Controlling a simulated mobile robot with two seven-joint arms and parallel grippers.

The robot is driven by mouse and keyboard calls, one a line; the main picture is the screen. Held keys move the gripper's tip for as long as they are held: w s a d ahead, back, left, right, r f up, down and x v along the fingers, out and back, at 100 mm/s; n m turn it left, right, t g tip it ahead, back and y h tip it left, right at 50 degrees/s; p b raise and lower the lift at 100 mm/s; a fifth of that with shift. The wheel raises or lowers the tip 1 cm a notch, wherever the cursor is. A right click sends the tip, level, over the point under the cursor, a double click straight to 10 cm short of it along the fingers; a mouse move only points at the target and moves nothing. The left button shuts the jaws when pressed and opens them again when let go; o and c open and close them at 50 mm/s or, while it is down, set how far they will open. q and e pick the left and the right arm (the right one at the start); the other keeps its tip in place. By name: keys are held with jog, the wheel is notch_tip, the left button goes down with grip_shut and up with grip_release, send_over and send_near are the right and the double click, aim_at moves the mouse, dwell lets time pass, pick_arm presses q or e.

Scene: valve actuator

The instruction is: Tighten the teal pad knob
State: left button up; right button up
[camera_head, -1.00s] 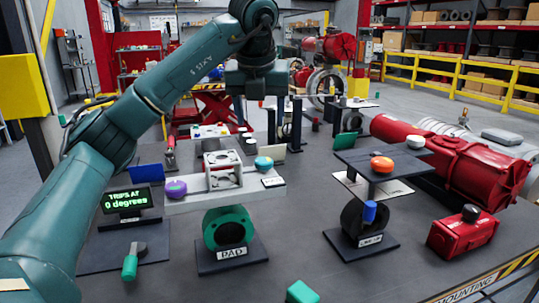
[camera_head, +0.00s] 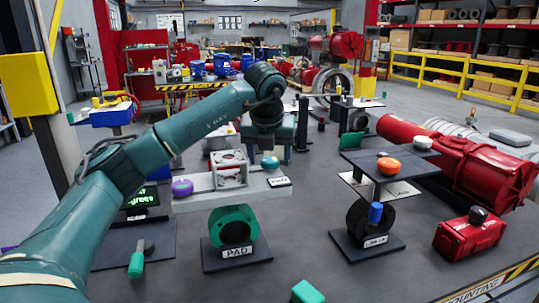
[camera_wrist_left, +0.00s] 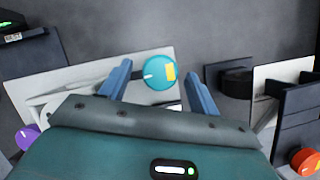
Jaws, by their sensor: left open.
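The teal knob (camera_head: 270,162) sits at the right end of the light grey bracket (camera_head: 205,200) above the green ring marked PAD (camera_head: 233,229). In the left wrist view the teal knob (camera_wrist_left: 160,72) shows a white line and a yellow patch. My left gripper (camera_wrist_left: 158,70) is open, with one blue finger on each side of the knob in that view. Contact cannot be told. In the head view my left gripper (camera_head: 270,140) is above the knob, and its fingers are hard to make out. My right gripper is not in view.
A purple knob (camera_head: 182,187) sits at the bracket's left end, with a metal frame (camera_head: 229,168) between. An orange knob (camera_head: 388,165) is on the right stand. A red box (camera_head: 470,235) and a green block (camera_head: 306,292) lie on the table.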

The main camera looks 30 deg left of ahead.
pick_arm(q)
jog(key=shift+c, duration=0.4)
jog(key=c, duration=0.9)
